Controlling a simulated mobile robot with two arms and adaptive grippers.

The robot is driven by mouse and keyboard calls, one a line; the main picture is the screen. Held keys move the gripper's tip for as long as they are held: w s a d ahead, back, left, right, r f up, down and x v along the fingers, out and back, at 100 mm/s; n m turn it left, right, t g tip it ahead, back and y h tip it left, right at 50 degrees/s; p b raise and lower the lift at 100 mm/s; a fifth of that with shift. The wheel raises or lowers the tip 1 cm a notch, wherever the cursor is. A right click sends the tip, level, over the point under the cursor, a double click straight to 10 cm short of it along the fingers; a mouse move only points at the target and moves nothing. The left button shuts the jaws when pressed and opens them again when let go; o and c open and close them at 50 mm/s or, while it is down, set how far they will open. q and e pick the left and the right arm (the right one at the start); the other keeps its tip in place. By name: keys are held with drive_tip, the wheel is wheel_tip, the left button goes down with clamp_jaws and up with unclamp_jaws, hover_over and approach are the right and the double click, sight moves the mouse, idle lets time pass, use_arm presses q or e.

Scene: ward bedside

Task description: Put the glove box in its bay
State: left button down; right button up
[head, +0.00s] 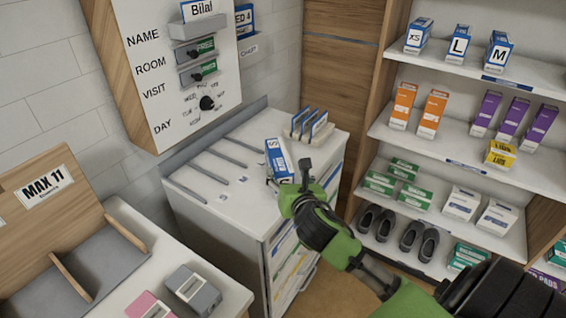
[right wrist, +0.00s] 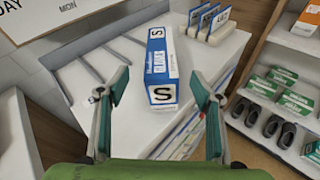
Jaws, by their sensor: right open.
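A blue and white glove box marked S (head: 277,158) lies on the white top of the cabinet (head: 232,152), near its front edge. My right gripper (head: 293,183) is at this near end. In the right wrist view my right gripper (right wrist: 158,95) is open, one finger on each side of the box's end, with gaps visible. The cabinet top has raised dividers (head: 208,166) forming bays, with small letters at their front; I cannot read them all. My left gripper is not in view.
A rack of blue and white cards (head: 308,125) stands behind the box. Boxes marked XS (head: 417,36), L (head: 459,44) and M (head: 498,51) stand on the upper shelf at right. A low side table (head: 215,290) is at lower left. The bays left of the box look empty.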

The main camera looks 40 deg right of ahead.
sight(282, 162)
drive_tip(key=shift+s+d+n, duration=0.1)
drive_tip(key=shift+d+n, duration=0.1)
drive_tip(key=shift+n, duration=0.7)
drive_tip(key=shift+w+d+f, duration=0.1)
drive_tip(key=shift+w+d, duration=0.05)
drive_tip(key=shift+w, duration=0.1)
drive_tip(key=p+x, duration=0.1)
drive_tip(key=x, duration=0.6)
drive_tip(key=shift+w+d+f, duration=0.1)
drive_tip(key=shift+w+f, duration=0.05)
drive_tip(key=shift+w, duration=0.2)
drive_tip(key=shift+w+d+p, duration=0.2)
drive_tip(key=shift+w+p, duration=0.2)
drive_tip(key=shift+w, duration=0.25)
drive_tip(key=shift+p+x, duration=0.35)
drive_tip(key=shift+x, duration=1.65)
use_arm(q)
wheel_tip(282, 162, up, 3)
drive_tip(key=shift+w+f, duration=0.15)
use_arm(e)
drive_tip(key=shift+a+f, duration=0.1)
drive_tip(key=shift+c, duration=0.4)
drive_tip(key=c, duration=1.6)
